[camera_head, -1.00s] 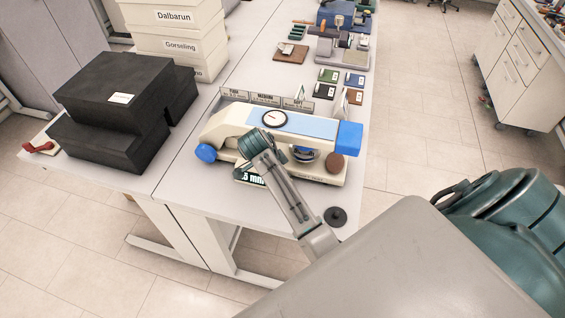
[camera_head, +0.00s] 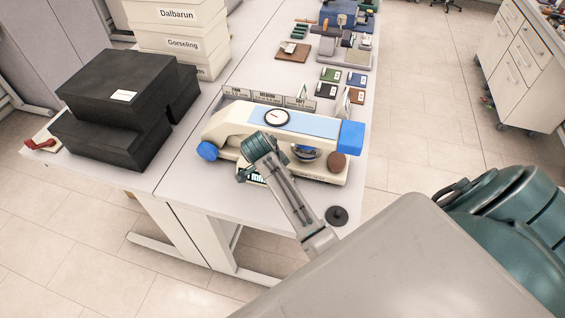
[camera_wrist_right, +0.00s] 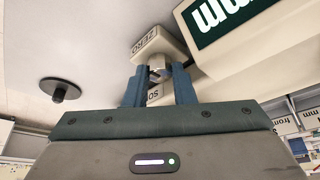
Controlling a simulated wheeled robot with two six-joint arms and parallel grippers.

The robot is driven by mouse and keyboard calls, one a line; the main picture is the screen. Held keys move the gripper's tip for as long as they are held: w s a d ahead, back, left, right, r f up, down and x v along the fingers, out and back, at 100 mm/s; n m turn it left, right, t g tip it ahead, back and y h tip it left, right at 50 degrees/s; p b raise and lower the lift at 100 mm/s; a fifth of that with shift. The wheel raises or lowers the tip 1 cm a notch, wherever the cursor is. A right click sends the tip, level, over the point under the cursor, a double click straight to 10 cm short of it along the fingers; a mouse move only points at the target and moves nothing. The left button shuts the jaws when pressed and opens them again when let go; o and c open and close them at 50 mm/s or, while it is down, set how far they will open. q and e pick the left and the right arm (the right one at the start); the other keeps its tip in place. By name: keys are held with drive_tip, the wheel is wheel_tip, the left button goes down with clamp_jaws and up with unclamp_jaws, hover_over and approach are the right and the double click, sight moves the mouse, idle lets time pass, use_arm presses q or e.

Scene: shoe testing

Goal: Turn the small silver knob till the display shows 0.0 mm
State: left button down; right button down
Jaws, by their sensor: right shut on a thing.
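The cream tester (camera_head: 225,126) with blue ends and a round dial (camera_head: 276,118) stands on the bench in the head view. My right arm reaches over its front and hides part of the display (camera_head: 258,179). In the right wrist view the small silver knob (camera_wrist_right: 157,72) sits by a label reading ZERO, upside down. My right gripper (camera_wrist_right: 158,84) is shut on the knob, one finger on each side. The display (camera_wrist_right: 228,18) shows only "mm" there; its number is out of frame. My left gripper is not in view.
A round black piece (camera_head: 337,215) stands on the bench near its front right corner, and also shows in the wrist view (camera_wrist_right: 60,90). Black boxes (camera_head: 120,95) stand to the left. Small coloured sample boxes (camera_head: 330,75) lie behind the tester.

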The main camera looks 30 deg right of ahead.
drive_tip(key=n+t, duration=0.1)
drive_tip(key=n, duration=0.2)
drive_tip(key=n+t, duration=0.1)
drive_tip(key=n, duration=0.1)
drive_tip(key=shift+s+d+n, duration=0.1)
drive_tip(key=shift+s+n, duration=0.1)
drive_tip(key=shift+n, duration=0.2)
drive_tip(key=n+t+y, duration=0.1)
drive_tip(key=n, duration=0.2)
drive_tip(key=n+t+y, duration=0.1)
drive_tip(key=n, duration=0.2)
drive_tip(key=shift+s+d, duration=0.1)
drive_tip(key=shift+d, duration=0.05)
drive_tip(key=n+y, duration=0.1)
drive_tip(key=n, duration=0.4)
drive_tip(key=shift+d+t+y, duration=0.1)
drive_tip(key=shift+t+y, duration=0.2)
drive_tip(key=shift+y, duration=0.1)
drive_tip(key=shift+d+n+y, duration=0.1)
drive_tip(key=shift+n+y, duration=0.8)
drive_tip(key=shift+n, duration=1.4)
drive_tip(key=c, duration=1.5)
unclamp_jaws()
